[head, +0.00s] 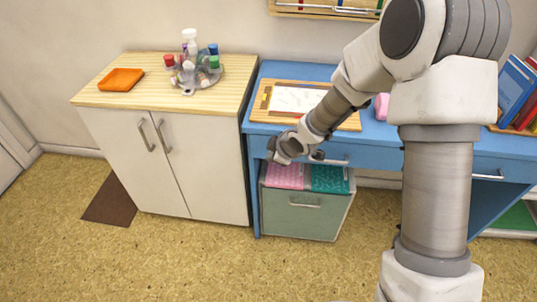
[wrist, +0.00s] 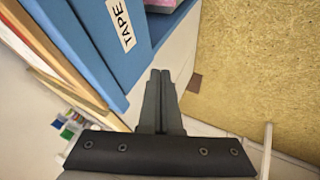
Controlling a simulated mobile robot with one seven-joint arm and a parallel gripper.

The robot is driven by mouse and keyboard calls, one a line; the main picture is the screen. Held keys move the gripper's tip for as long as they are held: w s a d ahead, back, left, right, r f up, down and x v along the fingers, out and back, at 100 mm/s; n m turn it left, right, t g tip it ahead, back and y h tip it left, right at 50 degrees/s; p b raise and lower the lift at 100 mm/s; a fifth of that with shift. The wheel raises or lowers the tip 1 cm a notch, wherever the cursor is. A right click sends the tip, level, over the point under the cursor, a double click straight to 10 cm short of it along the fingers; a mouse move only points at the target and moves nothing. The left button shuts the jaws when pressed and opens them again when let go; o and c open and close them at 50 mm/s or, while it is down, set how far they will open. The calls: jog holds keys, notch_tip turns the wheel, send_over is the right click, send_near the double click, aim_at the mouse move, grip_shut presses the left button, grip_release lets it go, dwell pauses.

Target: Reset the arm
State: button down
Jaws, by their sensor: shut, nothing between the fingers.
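My gripper (head: 284,150) hangs in front of the blue desk's front edge, above the open grey-green bin, with my arm bent over from the right. In the wrist view my gripper (wrist: 160,73) has its two dark fingers side by side and closed, with nothing between them. The fingertips are small and partly hidden by the wrist in the head view.
The blue desk (head: 262,72) bears a wooden tray (head: 262,100) with white paper. Below is the bin (head: 300,222) with pink and teal contents. A cabinet (head: 215,180) stands left. A TAPE label (wrist: 122,24) is close by. Floor in front is clear.

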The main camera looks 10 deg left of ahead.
jog(key=s+d+r+m+t+h+p, duration=0.1)
jog(key=s+d+r+m+h, duration=0.25)
jog(key=d+r, duration=0.55)
jog(key=s+d+r+m+h+p, duration=0.15)
jog(key=s+d+r+m, duration=0.3)
jog(key=d+r, duration=0.5)
jog(key=s+d+r+m+g, duration=0.1)
jog(key=s+r+m, duration=0.3)
jog(key=s, duration=0.5)
jog(key=s+d+r+m, duration=0.1)
jog(key=s+r+m, duration=0.35)
jog(key=s, duration=0.45)
notch_tip(320, 180, up, 14)
jog(key=p, duration=1.3)
jog(key=shift+s+d+r, duration=0.15)
jog(key=shift+s+r, duration=0.1)
jog(key=shift+s, duration=0.15)
